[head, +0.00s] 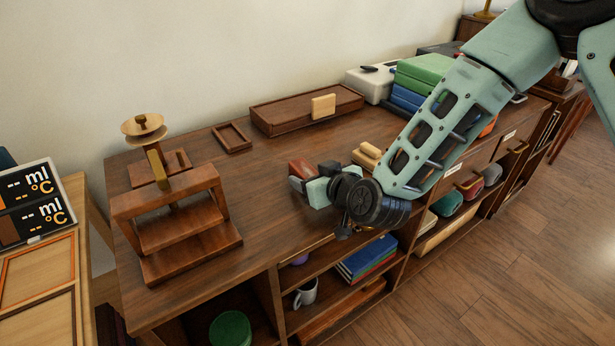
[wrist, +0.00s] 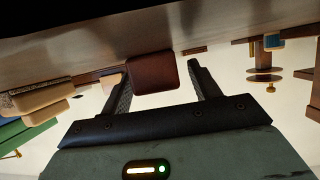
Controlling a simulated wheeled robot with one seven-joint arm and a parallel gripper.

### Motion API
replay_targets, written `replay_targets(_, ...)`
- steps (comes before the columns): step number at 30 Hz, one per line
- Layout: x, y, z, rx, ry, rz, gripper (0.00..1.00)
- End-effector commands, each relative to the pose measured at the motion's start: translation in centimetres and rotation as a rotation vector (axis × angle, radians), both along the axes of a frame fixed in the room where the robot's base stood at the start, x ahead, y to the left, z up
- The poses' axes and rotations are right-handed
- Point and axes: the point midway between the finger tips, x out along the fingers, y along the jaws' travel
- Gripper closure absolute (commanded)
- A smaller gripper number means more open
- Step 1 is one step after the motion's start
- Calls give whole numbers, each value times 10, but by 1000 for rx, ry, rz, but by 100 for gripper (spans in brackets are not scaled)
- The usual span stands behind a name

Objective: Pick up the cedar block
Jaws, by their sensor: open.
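A reddish-brown block, which looks like the cedar block (head: 301,169), lies on the dark wooden cabinet top, just beyond my gripper (head: 312,180). In the wrist view, which appears upside down, the same block (wrist: 153,73) shows between the two dark fingers of my gripper (wrist: 160,80), nearer the left one. The fingers are apart. I cannot tell whether either touches the block. In the head view my gripper hides part of the block.
Pale wooden blocks (head: 367,155) sit right of my gripper. A shallow brown tray (head: 290,121) with a tan block (head: 323,105) is behind. A wooden press-like stand (head: 172,215) is left, and a small frame (head: 231,137) lies behind. The cabinet top between them is clear.

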Motion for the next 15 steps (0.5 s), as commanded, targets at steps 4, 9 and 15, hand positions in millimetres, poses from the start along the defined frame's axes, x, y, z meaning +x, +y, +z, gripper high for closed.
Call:
replay_targets(4, 3, 2, -1, -1, 1, 1, 38)
replay_targets(9, 2, 2, -1, -1, 1, 1, 49)
replay_targets(15, 2, 2, -1, -1, 1, 1, 87)
